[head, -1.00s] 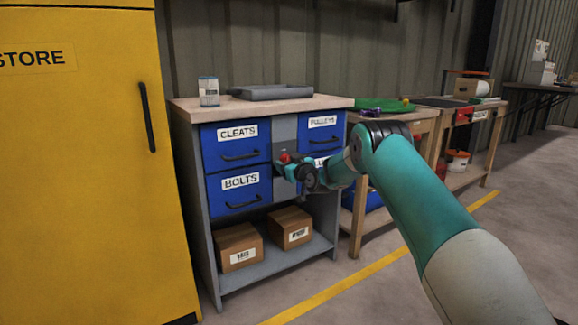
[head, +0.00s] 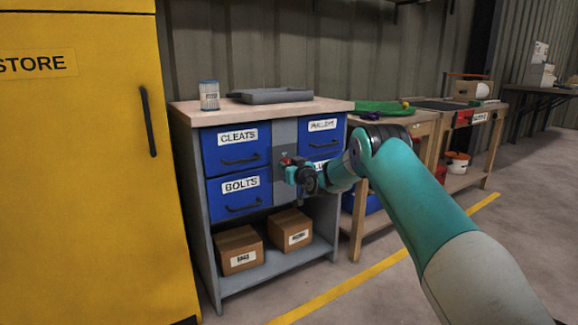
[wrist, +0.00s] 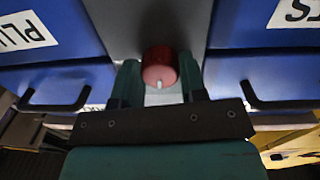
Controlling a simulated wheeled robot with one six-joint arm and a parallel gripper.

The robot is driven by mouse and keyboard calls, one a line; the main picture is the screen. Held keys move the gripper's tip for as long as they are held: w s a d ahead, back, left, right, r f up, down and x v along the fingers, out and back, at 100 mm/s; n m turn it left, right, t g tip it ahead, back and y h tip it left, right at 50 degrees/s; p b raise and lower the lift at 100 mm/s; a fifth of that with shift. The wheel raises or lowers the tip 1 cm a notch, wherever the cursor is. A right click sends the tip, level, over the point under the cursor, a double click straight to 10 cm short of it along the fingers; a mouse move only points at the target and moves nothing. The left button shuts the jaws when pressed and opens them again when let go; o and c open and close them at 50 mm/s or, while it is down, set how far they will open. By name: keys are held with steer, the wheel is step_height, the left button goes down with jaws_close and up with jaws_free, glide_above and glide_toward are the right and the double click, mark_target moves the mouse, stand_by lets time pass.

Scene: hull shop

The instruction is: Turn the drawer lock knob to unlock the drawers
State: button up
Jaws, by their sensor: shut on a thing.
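The drawer lock knob (wrist: 159,68) is a red round knob with a small white mark, on the grey panel between the drawer columns. My gripper (wrist: 160,85) has its two teal fingers on either side of the knob, shut on it, as the wrist view shows. The white mark points toward the gripper's palm in that view. In the head view my gripper (head: 290,168) is at the grey panel (head: 284,134), and only a bit of red shows there. The blue drawers labelled CLEATS (head: 237,147) and BOLTS (head: 240,193) are shut.
The drawer cabinet's wooden top (head: 290,106) bears a can (head: 209,95) and a grey tray (head: 271,95). Two cardboard boxes (head: 240,250) stand on its lower shelf. A yellow store cabinet (head: 85,190) is at the left, a workbench at the right. Floor in front is clear.

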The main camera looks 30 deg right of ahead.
steer(key=shift+r+m+g+y+p, duration=0.2)
steer(key=shift+m+p, duration=1.65)
steer(key=shift+m, duration=2.15)
steer(key=shift+f+m+g+y+p, duration=0.1)
steer(key=shift+m+y+p, duration=0.2)
steer(key=shift+m+p, duration=2.6)
steer(key=m+b, duration=0.2)
steer(key=shift+m, duration=0.3)
steer(key=o, duration=0.9)
steer(key=s+p, duration=0.1)
steer(key=s, duration=1)
steer(key=s+r+p, duration=0.1)
steer(key=s, duration=0.5)
steer(key=shift+s+d+p, duration=0.25)
steer(key=shift+p, duration=0.05)
